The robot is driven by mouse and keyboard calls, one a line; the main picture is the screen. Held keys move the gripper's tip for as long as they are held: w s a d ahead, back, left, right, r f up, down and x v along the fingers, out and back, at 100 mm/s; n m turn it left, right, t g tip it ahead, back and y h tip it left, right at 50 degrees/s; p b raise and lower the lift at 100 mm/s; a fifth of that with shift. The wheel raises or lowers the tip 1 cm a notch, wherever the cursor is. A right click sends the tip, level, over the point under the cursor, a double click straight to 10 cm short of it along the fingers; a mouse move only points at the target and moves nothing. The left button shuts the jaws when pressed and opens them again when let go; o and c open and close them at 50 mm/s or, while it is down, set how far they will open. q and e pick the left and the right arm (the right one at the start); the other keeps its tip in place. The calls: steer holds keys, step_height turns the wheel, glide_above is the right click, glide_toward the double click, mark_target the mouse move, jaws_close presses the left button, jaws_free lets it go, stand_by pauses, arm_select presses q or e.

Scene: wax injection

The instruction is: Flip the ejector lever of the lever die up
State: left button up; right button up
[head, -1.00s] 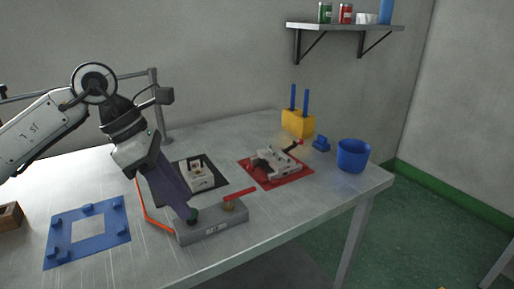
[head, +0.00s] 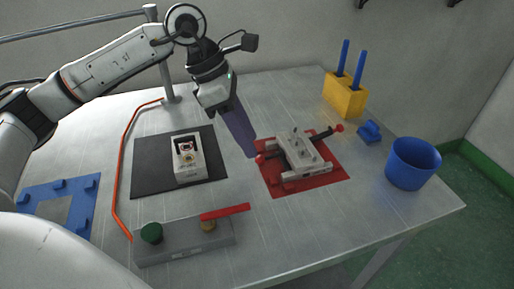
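The lever die (head: 298,151) is a pale grey block on a red mat (head: 318,184), right of the middle in the head view. A red knob (head: 260,159) sits low at its left side, and a dark arm with another red knob (head: 338,128) sticks out at its back right. My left gripper (head: 250,154) points down, with its purple fingertips just left of the die, close to the left knob. I cannot tell if they touch it. The fingers overlap as one wedge, so any gap is hidden. My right gripper is out of view.
A grey box (head: 180,243) with a green button and a red bar stands in front. Another pale die (head: 190,165) sits on a black mat (head: 150,183) to the left. A yellow holder (head: 344,98), small blue piece (head: 369,132) and blue cup (head: 411,164) stand right. An orange cable runs at left.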

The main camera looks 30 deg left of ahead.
mark_target(259, 157)
arm_select(q)
steer(key=x, duration=0.4)
steer(key=shift+r, duration=0.1)
steer(key=shift+w+d+f, duration=0.1)
steer(key=shift+d+f, duration=0.05)
steer(key=shift+f, duration=0.2)
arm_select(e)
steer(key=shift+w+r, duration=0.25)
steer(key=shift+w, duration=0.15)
arm_select(q)
steer(key=shift+c, duration=0.4)
